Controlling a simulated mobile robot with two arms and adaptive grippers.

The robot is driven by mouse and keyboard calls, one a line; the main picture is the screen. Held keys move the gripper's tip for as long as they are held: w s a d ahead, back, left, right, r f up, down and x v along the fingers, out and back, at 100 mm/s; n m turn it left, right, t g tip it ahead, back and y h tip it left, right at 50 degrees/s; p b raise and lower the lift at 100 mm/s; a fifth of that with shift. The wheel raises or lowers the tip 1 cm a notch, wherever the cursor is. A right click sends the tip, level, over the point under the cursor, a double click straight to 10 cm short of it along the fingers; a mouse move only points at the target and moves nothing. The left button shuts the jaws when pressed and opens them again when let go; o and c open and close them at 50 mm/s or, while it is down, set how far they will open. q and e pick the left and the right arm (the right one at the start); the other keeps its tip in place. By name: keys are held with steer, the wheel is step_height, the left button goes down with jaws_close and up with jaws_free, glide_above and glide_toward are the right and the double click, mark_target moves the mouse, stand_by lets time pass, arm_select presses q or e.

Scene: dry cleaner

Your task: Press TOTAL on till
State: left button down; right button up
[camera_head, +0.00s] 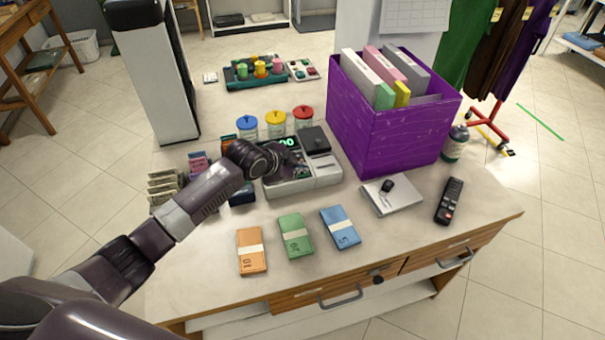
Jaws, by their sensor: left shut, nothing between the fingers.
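The till (328,173) is a light grey machine on the counter with a lit green display (288,142) and a dark block on its right part. My left arm reaches in from the left, and my left gripper (286,172) is over the till's left part, just in front of the display. The gripper is shut and empty. It covers much of the keypad, so the TOTAL key cannot be made out. I cannot tell whether the fingertips touch a key. My right gripper is not in view.
A purple box (385,135) of folders stands right of the till. Lidded jars (275,125) stand behind it. Orange (251,262), green (295,245) and blue (340,238) note bundles lie in front. A white pad (392,203) and a black remote (449,200) lie right.

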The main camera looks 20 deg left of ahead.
mark_target(301, 176)
arm_select(q)
steer(key=shift+f, duration=0.4)
stand_by(0.5)
steer(key=shift+r+p, duration=0.75)
steer(key=shift+r, duration=0.2)
step_height(301, 176, up, 5)
steer(key=p, duration=0.5)
stand_by(0.3)
